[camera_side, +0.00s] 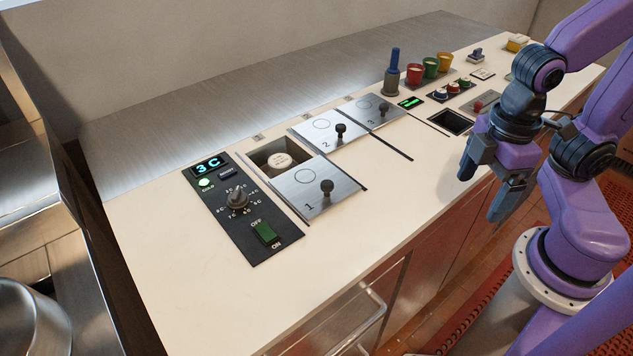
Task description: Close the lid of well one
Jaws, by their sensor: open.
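The lid of well one (316,193) is a steel plate marked 1 with a black knob (327,187). It lies slid toward the front of the counter, leaving the back part of well one (262,158) uncovered. A round whitish container top (280,160) shows inside the opening. My gripper (488,192) is open and empty. It hangs at the right, beyond the counter's front edge and well away from the lid.
Lids marked 2 (331,133) and 3 (371,110), each with a black knob, lie to the right. A control panel (243,222) with a dial and green switch is at the left. Cups (415,73), a blue-handled tool (393,72) and buttons stand farther right. The front counter strip is clear.

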